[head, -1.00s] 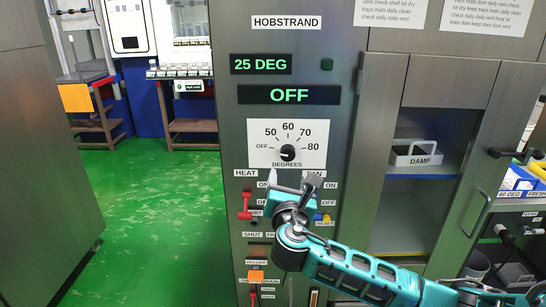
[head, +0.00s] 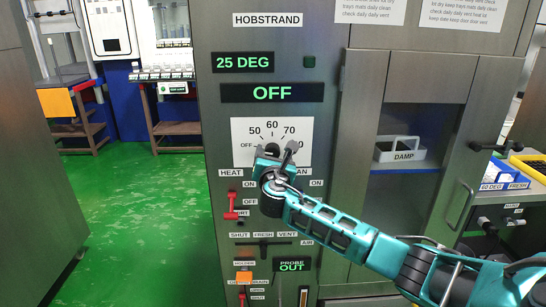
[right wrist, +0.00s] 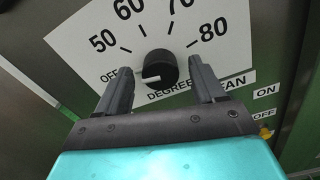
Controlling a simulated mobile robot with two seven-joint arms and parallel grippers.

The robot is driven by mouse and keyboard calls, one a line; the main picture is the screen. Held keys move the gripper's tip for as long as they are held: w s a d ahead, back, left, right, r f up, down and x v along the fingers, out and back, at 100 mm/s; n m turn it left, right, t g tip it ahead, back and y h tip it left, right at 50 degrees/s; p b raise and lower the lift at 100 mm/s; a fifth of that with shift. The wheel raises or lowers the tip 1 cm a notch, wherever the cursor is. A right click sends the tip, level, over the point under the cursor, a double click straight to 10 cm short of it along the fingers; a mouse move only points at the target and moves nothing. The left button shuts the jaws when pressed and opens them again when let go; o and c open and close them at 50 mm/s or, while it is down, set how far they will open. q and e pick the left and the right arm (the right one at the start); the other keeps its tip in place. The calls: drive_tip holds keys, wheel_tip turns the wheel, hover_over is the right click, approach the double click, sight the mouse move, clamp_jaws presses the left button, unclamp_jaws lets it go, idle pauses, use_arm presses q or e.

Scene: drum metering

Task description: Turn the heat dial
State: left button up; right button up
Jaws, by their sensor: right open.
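The heat dial is a round black knob (right wrist: 158,68) on a white scale plate (head: 242,132) marked OFF, 50, 60, 70 and 80. Its white pointer line points left, towards OFF. In the head view my right gripper mostly covers it. My right gripper (head: 278,152) is open in front of the plate. In the right wrist view its two fingers (right wrist: 162,72) stand left and right of the knob, with a gap on each side. I cannot tell how deep they reach around it. My left gripper is not in view.
Displays above read 25 DEG (head: 243,63) and OFF (head: 273,93). A red heat switch (head: 232,208) sits below left of my gripper, with a vent slider (head: 263,243) under it. A PROBE OUT display (head: 291,265) is lower. A glass-fronted door (head: 403,190) is at the right.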

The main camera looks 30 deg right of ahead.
drive_tip(key=shift+c, duration=0.3)
drive_tip(key=c, duration=1)
